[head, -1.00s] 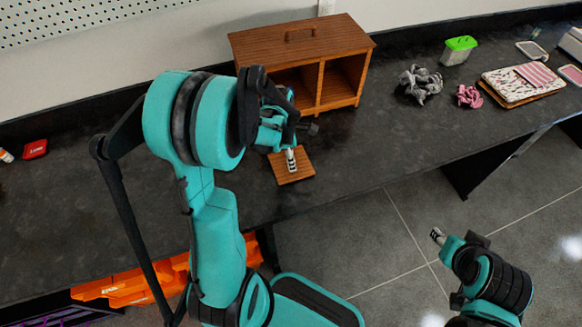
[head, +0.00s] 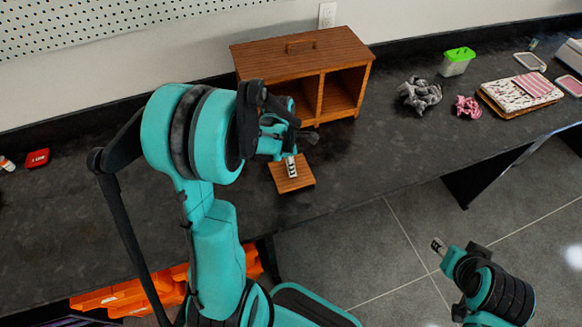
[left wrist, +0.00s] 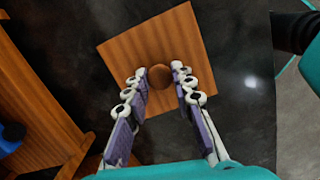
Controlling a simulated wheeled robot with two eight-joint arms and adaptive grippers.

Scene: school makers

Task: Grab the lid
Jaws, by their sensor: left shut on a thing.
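The lid (head: 283,179) is a small square wooden plate near the counter's front edge, in front of the wooden cabinet. In the left wrist view the lid (left wrist: 120,52) has a round brown knob (left wrist: 160,77) at its middle. My left gripper (head: 292,168) is over the lid. In the left wrist view its fingertips (left wrist: 159,75) stand on both sides of the knob, shut on it. I cannot tell whether the lid rests on the counter or is slightly raised. My right gripper (head: 437,246) is over the floor at the lower right, empty; its finger gap is too small to read.
The wooden cabinet (head: 345,60) with open compartments stands behind the lid. To its right are crumpled grey cloth (head: 420,90), pink cloth (head: 467,106), a green-lidded container (head: 456,64) and notebooks (head: 520,91). The dark counter (head: 400,150) is clear right of the lid.

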